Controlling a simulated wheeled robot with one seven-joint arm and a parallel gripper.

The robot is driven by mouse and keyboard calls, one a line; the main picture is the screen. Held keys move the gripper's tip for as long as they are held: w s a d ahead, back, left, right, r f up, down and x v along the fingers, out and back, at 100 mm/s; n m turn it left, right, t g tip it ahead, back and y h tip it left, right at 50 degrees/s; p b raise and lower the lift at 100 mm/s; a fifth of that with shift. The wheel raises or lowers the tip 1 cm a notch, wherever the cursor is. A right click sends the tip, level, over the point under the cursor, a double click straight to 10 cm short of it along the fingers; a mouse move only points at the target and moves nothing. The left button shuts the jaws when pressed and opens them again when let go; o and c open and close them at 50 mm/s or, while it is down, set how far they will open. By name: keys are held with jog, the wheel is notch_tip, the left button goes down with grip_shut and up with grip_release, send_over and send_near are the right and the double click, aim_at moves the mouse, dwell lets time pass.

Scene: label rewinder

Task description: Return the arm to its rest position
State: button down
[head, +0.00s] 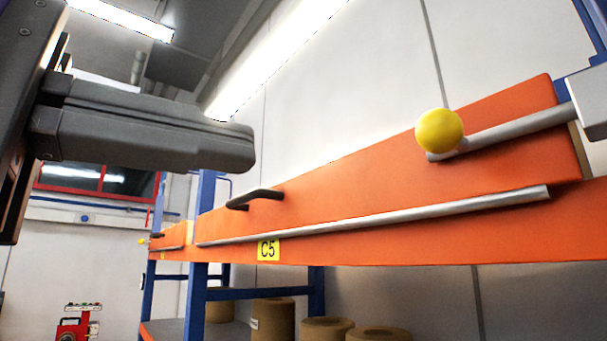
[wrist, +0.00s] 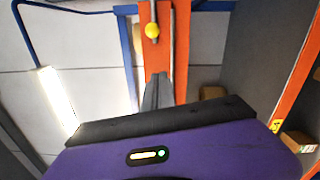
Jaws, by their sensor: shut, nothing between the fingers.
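My gripper (head: 250,148) comes in from the left edge of the head view, its dark grey fingers pointing right. The fingers lie together with nothing between them. They show in front of the white wall, above and left of the orange panel (head: 370,185), and look clear of it. In the wrist view the closed fingers (wrist: 158,92) point up the picture toward the orange panel (wrist: 155,58) and the yellow ball knob (wrist: 152,29). The distance between fingertips and panel is hard to tell. My purple gripper housing fills the bottom of the wrist view.
The panel carries a yellow ball knob (head: 439,131) on a metal rod, a black handle (head: 255,198), a long metal rail (head: 380,217) and a yellow C5 label (head: 268,250). Blue posts (head: 197,300) stand below. Several brown rolls (head: 273,319) sit on a lower shelf.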

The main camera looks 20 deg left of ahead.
jog(key=shift+s+a, duration=0.15)
jog(key=shift+s, duration=0.05)
dwell(0.6)
